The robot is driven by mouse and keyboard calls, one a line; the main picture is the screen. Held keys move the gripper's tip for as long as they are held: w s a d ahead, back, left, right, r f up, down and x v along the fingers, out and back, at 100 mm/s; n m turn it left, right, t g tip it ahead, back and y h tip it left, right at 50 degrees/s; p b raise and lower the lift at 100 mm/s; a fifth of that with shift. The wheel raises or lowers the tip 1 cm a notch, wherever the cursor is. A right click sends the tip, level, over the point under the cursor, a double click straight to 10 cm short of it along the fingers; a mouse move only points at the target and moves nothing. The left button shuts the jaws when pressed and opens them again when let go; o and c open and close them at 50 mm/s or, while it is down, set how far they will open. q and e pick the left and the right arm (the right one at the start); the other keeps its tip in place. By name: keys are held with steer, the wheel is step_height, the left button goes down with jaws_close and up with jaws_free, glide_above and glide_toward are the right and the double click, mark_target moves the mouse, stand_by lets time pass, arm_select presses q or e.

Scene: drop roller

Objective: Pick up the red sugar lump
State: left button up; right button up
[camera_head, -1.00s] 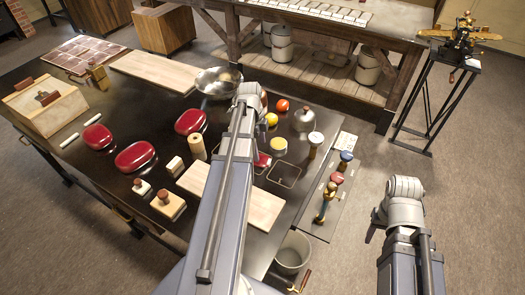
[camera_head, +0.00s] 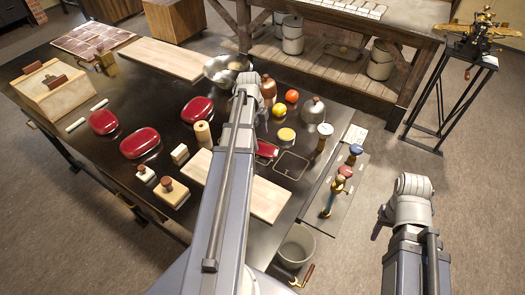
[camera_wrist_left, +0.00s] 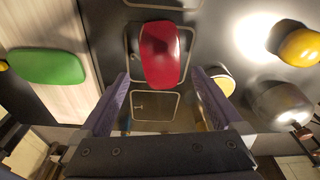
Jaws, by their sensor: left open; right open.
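The red sugar lump is a glossy rounded slab (camera_wrist_left: 160,53) inside a thin outlined frame on the dark tabletop, in the left wrist view. In the head view it shows partly (camera_head: 267,149), just right of my left arm, which covers its left side. My left gripper (camera_wrist_left: 160,77) is open, its two fingers apart on either side of the lump's near end, with nothing between them held. In the head view its fingers are hidden behind the arm. My right gripper (camera_head: 380,220) is off to the right of the table, over the floor, mostly hidden by its wrist.
A green slab (camera_wrist_left: 47,66) lies on a pale board left of the lump. An empty outlined frame (camera_wrist_left: 155,105) is nearer. A yellow-topped round (camera_head: 286,135), a metal dome (camera_head: 312,109) and handled stamps (camera_head: 323,135) stand right. Larger red slabs (camera_head: 140,143) lie left.

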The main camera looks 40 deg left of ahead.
mark_target(262, 148)
arm_select(q)
steer(key=f+b, duration=0.4)
steer(key=f, duration=0.1)
steer(key=shift+w+d, duration=0.15)
steer(key=shift+d, duration=0.1)
steer(key=shift+r, duration=0.1)
steer(key=c, duration=1.5)
steer(key=shift+r, duration=0.15)
step_height(262, 148, up, 10)
steer(key=p, duration=0.9)
steer(key=shift+p, duration=0.4)
